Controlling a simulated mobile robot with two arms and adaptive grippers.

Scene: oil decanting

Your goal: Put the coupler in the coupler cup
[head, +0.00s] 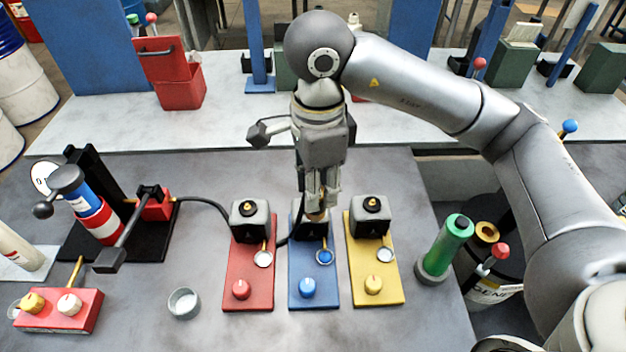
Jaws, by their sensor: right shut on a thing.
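My right gripper (318,203) points down over the block on the blue plate and is shut on the coupler (317,216). Only a brassy bit of the coupler shows below the fingers. A black hose (292,234) runs up towards it from between the red and blue plates. I cannot tell whether the coupler is seated on the blue plate's block or just above it. A small round grey cup (184,303), which looks like the coupler cup, stands open and empty on the table, left of the red plate. My left gripper is not in view.
The red plate (238,296), blue plate (318,300) and yellow plate (386,292) stand side by side, each with a dark block and a knob. A pump with a lever (125,243) stands at left. A green cylinder (446,246) stands at right.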

